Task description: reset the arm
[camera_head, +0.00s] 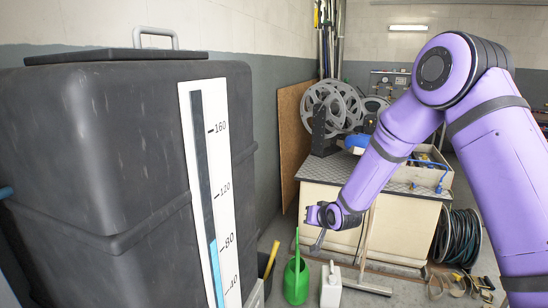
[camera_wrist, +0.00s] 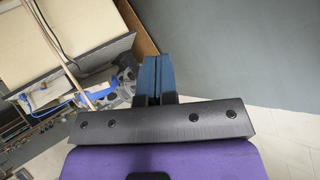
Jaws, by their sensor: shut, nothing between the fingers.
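My purple arm reaches down from the right in the head view. My gripper (camera_head: 317,246) hangs in free air in front of the workbench, above the floor. In the wrist view the two blue fingers of my gripper (camera_wrist: 157,60) lie side by side and pressed together, with nothing between them. The gripper touches nothing that I can see.
A large dark tank (camera_head: 110,160) with a level gauge (camera_head: 215,190) fills the left. A green watering can (camera_head: 296,281) and a white jug (camera_head: 331,288) stand on the floor below the gripper. The workbench (camera_head: 400,215) carries reels (camera_head: 330,108). Coiled hose (camera_head: 458,238) lies right.

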